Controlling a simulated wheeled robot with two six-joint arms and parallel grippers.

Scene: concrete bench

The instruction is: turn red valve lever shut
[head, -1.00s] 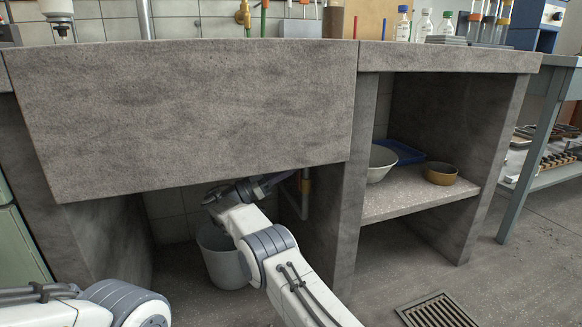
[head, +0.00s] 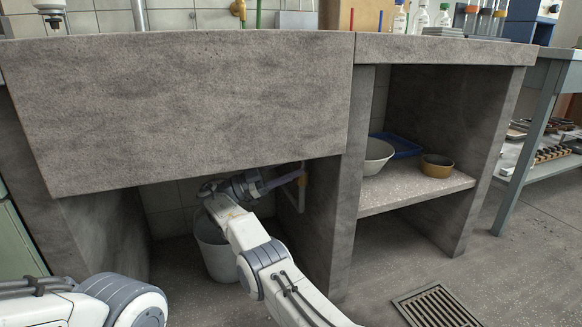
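No red valve lever can be made out; the space under the bench is dark and partly hidden by my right arm. My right gripper (head: 268,185) is under the bench's front slab, turned toward the right. Its tip end is close to a thin upright pipe (head: 302,190) by the inner side wall; I cannot tell if they touch. The fingers are too small and dark to tell open from shut. Part of my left arm shows at the bottom left; its gripper is out of view.
A pale bucket (head: 212,250) stands on the floor under my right wrist. The concrete front slab (head: 180,110) hangs low over the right gripper. On the right, a shelf (head: 415,190) holds a pale bowl (head: 377,157), a blue tray (head: 403,146) and a brown bowl (head: 437,166). A floor grate (head: 440,307) lies in front.

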